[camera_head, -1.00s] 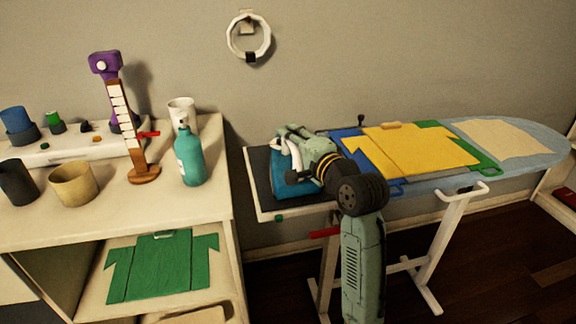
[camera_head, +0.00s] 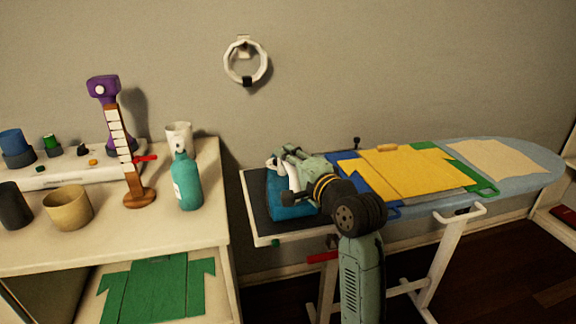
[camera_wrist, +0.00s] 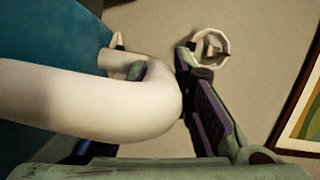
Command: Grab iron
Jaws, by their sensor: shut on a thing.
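The iron (camera_head: 290,202) has a teal body and a white handle. It is at the dark left end of the ironing board (camera_head: 257,233); whether it touches the board I cannot tell. My gripper (camera_head: 285,170) reaches over the iron from the right and is shut on its handle. In the wrist view the thick white handle (camera_wrist: 80,100) runs up to my finger, with the teal body (camera_wrist: 50,35) behind it. The other finger is mostly hidden by the handle.
A shelf unit (camera_head: 100,232) stands at left, holding a teal bottle (camera_head: 186,182), a tan cup (camera_head: 68,208) and a brown-and-purple object (camera_head: 128,160). A gap separates it from the board.

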